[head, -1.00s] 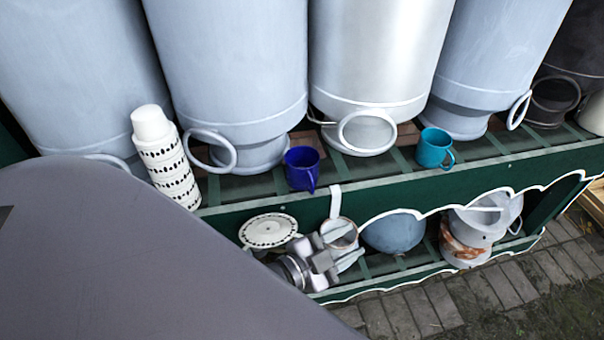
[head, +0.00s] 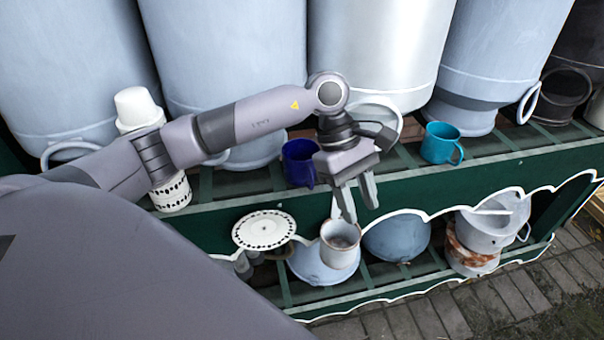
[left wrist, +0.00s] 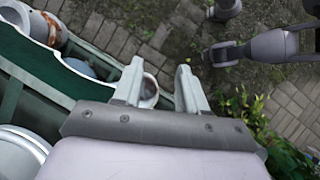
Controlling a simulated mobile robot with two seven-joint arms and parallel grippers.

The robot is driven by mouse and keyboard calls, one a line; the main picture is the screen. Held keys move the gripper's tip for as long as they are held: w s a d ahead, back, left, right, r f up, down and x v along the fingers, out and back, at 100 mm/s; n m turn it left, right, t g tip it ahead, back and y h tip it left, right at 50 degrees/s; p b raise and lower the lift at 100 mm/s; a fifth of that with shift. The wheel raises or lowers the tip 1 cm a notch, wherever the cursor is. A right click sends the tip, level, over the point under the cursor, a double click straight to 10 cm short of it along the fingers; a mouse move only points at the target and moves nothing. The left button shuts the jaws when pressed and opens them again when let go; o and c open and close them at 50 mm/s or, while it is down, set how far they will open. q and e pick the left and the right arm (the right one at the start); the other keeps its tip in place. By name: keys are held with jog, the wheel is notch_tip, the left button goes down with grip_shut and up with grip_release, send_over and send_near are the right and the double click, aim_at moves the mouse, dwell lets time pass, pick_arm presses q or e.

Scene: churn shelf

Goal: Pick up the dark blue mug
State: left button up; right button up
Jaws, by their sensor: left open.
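The dark blue mug (head: 297,160) stands upright on the upper shelf in the head view, between a milk churn and my left gripper. Its right side is partly covered by the gripper body. My left gripper (head: 360,208) is open and empty, just right of the mug and in front of the shelf edge, fingers pointing down. In the left wrist view the open fingers (left wrist: 160,72) show with clear space between their tips. The mug cannot be made out in that view. My right gripper does not show in the head view.
A teal mug (head: 440,143) stands to the right on the upper shelf (head: 400,165). Large churns stand close behind. A stack of white patterned cups (head: 138,108) is partly behind my left arm. A small pot (head: 340,245) is below the gripper, near the lower shelf.

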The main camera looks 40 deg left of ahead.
aim_at(312, 175)
pick_arm(q)
jog(key=w+a+r+y, duration=0.1)
jog(key=a, duration=0.2)
jog(key=w+a+r+y, duration=0.1)
jog(key=a+y, duration=0.1)
jog(key=a, duration=0.2)
jog(key=w+a+r+m+t+y+b, duration=0.1)
jog(key=a+y, duration=0.1)
jog(key=a, duration=0.2)
jog(key=shift+a, duration=0.25)
jog(key=shift+a+f, duration=0.15)
jog(key=shift+f, duration=0.15)
notch_tip(312, 175, down, 6)
jog(key=shift+f, duration=0.1)
grip_shut()
